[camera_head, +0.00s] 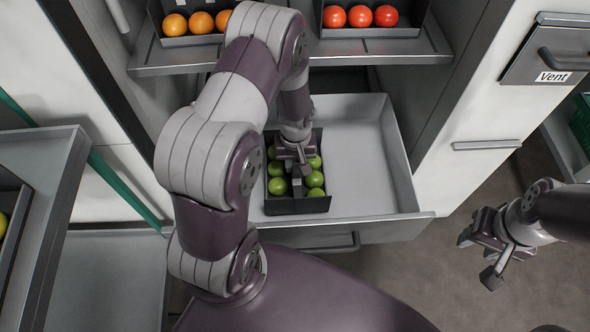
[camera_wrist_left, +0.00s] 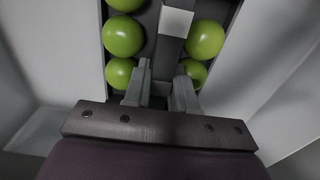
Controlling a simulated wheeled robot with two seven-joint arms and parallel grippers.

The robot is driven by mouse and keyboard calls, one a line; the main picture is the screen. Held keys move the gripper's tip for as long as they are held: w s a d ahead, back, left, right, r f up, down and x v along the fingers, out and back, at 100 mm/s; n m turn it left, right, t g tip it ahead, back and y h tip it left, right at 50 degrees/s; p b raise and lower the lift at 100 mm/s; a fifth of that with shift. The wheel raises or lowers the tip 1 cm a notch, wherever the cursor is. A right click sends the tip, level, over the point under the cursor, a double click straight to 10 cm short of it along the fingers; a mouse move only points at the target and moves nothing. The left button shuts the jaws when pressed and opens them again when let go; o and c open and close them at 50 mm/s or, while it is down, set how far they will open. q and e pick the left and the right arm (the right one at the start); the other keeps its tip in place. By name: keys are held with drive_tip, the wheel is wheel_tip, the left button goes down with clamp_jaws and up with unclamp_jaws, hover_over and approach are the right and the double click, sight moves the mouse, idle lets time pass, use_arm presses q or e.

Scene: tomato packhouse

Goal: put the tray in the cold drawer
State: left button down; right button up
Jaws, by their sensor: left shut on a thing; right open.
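A dark tray (camera_head: 297,207) holds several green tomatoes (camera_head: 277,186) in two rows. It is inside the open grey drawer (camera_head: 365,170), at the drawer's left part. My left gripper (camera_head: 297,178) reaches down over the middle of the tray and is shut on the tray's central bar. In the left wrist view the fingers (camera_wrist_left: 160,95) close on the bar between the rows of green tomatoes (camera_wrist_left: 124,37). A pale label (camera_wrist_left: 175,22) lies on the bar. Whether the tray rests on the drawer floor is hidden. My right gripper (camera_head: 482,262) is open and empty, right of the drawer.
A shelf (camera_head: 395,50) above the drawer holds a tray of orange tomatoes (camera_head: 201,22) and one of red tomatoes (camera_head: 360,16). A panel labelled "Vent" (camera_head: 520,68) with a handle is at the upper right. A grey rack (camera_head: 62,165) stands at the left. The drawer's right part is empty.

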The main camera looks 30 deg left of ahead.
use_arm(q)
wheel_tip(320, 180, down, 3)
drive_tip(key=shift+r+b, duration=0.1)
drive_tip(key=shift+b, duration=0.5)
drive_tip(key=shift+r, duration=0.15)
use_arm(e)
drive_tip(key=shift+f, duration=0.9)
use_arm(q)
drive_tip(key=c, duration=0.9)
unclamp_jaws()
wheel_tip(320, 180, up, 12)
drive_tip(key=p, duration=0.6)
drive_tip(key=shift+p, duration=0.3)
drive_tip(key=s+d+r+m, duration=0.1)
drive_tip(key=s+r+m, duration=0.1)
drive_tip(key=s+r, duration=0.1)
drive_tip(key=s+d+r+m+t, duration=0.1)
drive_tip(key=s+d+r+m, duration=0.1)
drive_tip(key=r, duration=0.3)
drive_tip(key=s+d+r+m, duration=0.2)
drive_tip(key=s+r, duration=0.2)
drive_tip(key=shift+d+r+m, duration=0.1)
drive_tip(key=shift+r+m, duration=0.2)
drive_tip(key=shift+r, duration=0.05)
use_arm(e)
wheel_tip(320, 180, up, 6)
